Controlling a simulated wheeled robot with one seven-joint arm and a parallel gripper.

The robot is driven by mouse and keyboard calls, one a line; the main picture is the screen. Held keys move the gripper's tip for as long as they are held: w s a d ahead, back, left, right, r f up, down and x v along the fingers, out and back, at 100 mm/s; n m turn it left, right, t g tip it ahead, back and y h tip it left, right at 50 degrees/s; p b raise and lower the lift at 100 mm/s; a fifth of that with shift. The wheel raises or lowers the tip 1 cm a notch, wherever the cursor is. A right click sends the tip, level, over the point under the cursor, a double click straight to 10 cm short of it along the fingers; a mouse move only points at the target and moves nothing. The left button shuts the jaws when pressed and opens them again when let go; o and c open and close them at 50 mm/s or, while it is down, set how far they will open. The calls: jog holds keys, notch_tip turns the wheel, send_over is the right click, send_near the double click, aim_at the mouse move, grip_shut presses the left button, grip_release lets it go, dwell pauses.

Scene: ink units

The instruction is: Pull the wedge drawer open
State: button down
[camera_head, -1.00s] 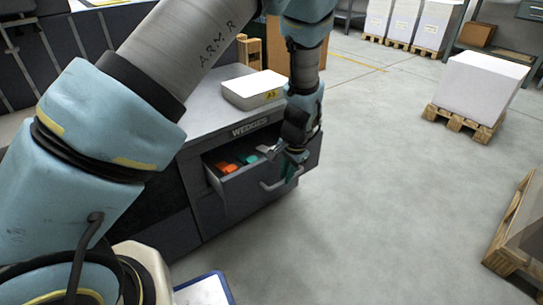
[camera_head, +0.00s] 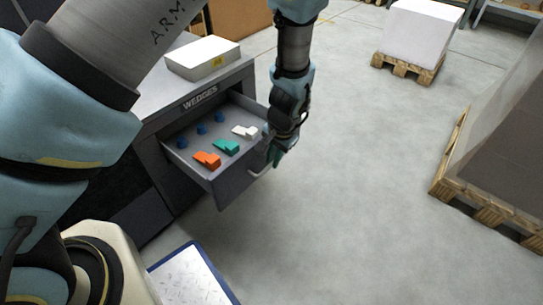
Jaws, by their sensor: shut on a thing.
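The wedge drawer (camera_head: 218,181) is pulled well out of the grey cabinet, under the label WEDGES (camera_head: 200,97). Inside it lie an orange wedge (camera_head: 207,159), a teal wedge (camera_head: 227,147) and a white wedge (camera_head: 245,131), with several blue knobs (camera_head: 202,129) behind them. My gripper (camera_head: 268,165) points down at the right end of the drawer front and is shut on the drawer handle (camera_head: 258,172). My wrist and fingers hide part of the handle.
A white box (camera_head: 203,58) lies on the cabinet top. A blue-edged panel (camera_head: 190,277) is low in front of the cabinet. Loaded pallets stand at the right (camera_head: 490,212) and back right (camera_head: 408,68). The floor between is clear.

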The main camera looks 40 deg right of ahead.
jog(key=c, duration=0.9)
grip_release()
jog(key=r+p, duration=0.1)
jog(key=r, duration=0.2)
jog(key=s+r, duration=0.1)
jog(key=r, duration=0.3)
jog(key=s+r+p, duration=0.1)
jog(key=r, duration=0.2)
jog(key=shift+d+r+p, duration=0.2)
jog(key=shift+r+p, duration=0.1)
